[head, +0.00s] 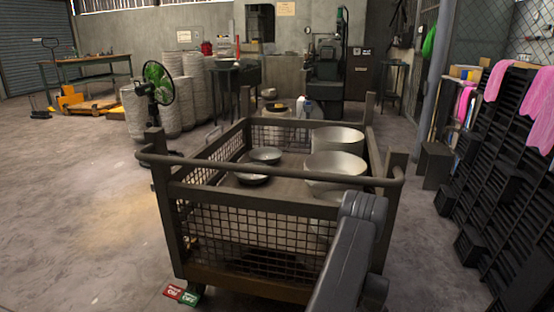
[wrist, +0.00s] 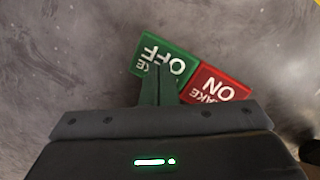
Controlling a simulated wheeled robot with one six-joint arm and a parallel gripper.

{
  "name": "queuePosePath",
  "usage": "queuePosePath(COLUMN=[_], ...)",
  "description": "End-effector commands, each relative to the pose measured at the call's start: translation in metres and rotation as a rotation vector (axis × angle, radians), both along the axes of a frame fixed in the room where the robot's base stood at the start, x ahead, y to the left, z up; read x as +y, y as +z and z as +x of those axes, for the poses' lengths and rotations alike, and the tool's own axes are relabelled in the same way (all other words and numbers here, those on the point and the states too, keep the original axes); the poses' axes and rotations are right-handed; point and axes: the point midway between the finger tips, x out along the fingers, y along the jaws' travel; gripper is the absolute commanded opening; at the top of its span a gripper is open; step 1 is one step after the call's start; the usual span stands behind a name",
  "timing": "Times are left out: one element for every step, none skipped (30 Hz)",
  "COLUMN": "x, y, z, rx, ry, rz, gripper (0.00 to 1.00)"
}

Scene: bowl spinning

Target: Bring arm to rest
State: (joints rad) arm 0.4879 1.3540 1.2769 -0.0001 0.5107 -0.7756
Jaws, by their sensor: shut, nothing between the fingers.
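In the wrist view my gripper (wrist: 157,72) is shut and empty, with its narrow fingers together. It is seen in front of a green OFF tag (wrist: 178,58), covering part of its lettering. A red ON tag (wrist: 217,88) lies beside the green one, to its right. In the head view the red tag (head: 173,292) and green tag (head: 189,298) show small at the front left foot of a wire-mesh cart. My arm is in the lower right of the head view, in front of the cart. My gripper is hidden there. I cannot tell whether the fingers touch the green tag.
The mesh cart (head: 270,181) stands close in front, holding shallow bowls (head: 266,155) on the left and large bowls (head: 335,165) on the right. Dark stacked crates (head: 515,150) line the right side. A green fan (head: 157,82) stands behind left. The floor at left is clear.

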Motion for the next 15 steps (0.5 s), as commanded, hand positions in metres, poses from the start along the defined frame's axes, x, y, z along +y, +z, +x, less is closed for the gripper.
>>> queuePosePath(x=[0.000,0.000,0.000,0.000,0.000,0.000,0.000,0.000,0.000,0.000,0.000,0.000,0.000,0.000,0.000], y=[0.001,0.002,0.005,0.008,0.011,0.017,0.022,0.027,0.034,0.040,0.047,0.055,0.061,0.067,0.075], z=[0.000,0.000,0.000,0.000,0.000,0.001,0.001,0.001,0.001,0.001,0.001,0.001,0.001,0.000,0.000], rx=[0.000,0.000,0.000,0.000,-0.001,-0.001,-0.002,-0.002,-0.002,-0.002,-0.002,-0.002,-0.002,-0.001,-0.001], ry=[0.000,0.000,0.000,0.000,0.000,0.000,0.000,0.000,0.000,0.000,0.000,0.000,0.000,0.000,0.000], rz=[0.000,0.000,0.000,0.000,-0.001,-0.001,-0.001,-0.001,-0.001,-0.001,-0.001,-0.001,-0.001,-0.001,-0.001], gripper=[0.00,0.00,0.00,0.00,0.00,0.00,0.00,0.00,0.00,0.00,0.00,0.00,0.00,0.00,0.00])
